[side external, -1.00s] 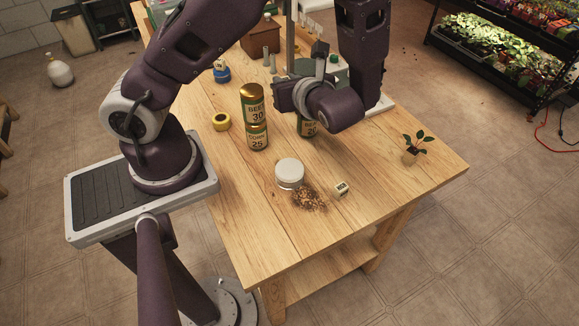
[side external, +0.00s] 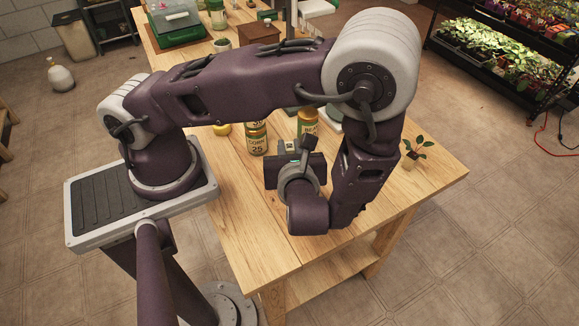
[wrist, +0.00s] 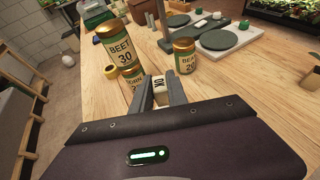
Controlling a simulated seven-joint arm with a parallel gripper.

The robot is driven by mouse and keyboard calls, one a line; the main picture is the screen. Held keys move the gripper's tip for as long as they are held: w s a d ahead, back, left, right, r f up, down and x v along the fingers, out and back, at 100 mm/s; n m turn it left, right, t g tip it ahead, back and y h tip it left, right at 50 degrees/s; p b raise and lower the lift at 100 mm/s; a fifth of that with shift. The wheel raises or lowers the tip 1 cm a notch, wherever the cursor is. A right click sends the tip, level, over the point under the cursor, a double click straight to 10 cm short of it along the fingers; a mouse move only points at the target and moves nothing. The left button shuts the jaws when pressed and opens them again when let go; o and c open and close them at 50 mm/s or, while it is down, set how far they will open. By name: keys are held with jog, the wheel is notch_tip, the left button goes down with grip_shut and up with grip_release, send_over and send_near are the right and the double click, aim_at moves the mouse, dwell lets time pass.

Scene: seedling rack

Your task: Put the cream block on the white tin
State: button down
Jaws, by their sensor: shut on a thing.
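My gripper (wrist: 160,92) is shut on a small cream block (wrist: 158,86) with dark marks on its face. In the side view my gripper (side external: 289,149) is above the near middle of the table, and the block shows only as a small pale patch between the fingers. The white tin is not visible now in either view. The spot where it stood is covered by my gripper in the side view, so I cannot tell the gap between block and tin.
The corn jar (side external: 257,139) and bean jar (side external: 307,122) stand just beyond my gripper. The beet jar (wrist: 120,48) is stacked on the corn jar. A yellow ring (wrist: 110,71) lies left of them. A potted seedling (side external: 412,156) is at the right edge.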

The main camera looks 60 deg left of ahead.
notch_tip(320, 180, down, 5)
jog(key=shift+f, duration=0.2)
jog(key=c, duration=1.3)
grip_release()
jog(key=shift+f, duration=0.1)
jog(key=v, duration=1.2)
jog(key=s+a+r+n+h, duration=0.2)
jog(key=r+n+h, duration=0.4)
jog(key=r+n, duration=0.5)
jog(key=s+a+r+n+h, duration=0.3)
jog(key=r+n+h, duration=0.3)
jog(key=r+n, duration=0.5)
notch_tip(320, 180, up, 2)
jog(key=shift+s+a+r+n+h, duration=0.15)
jog(key=shift+a+n+h, duration=0.15)
jog(key=shift+a, duration=0.4)
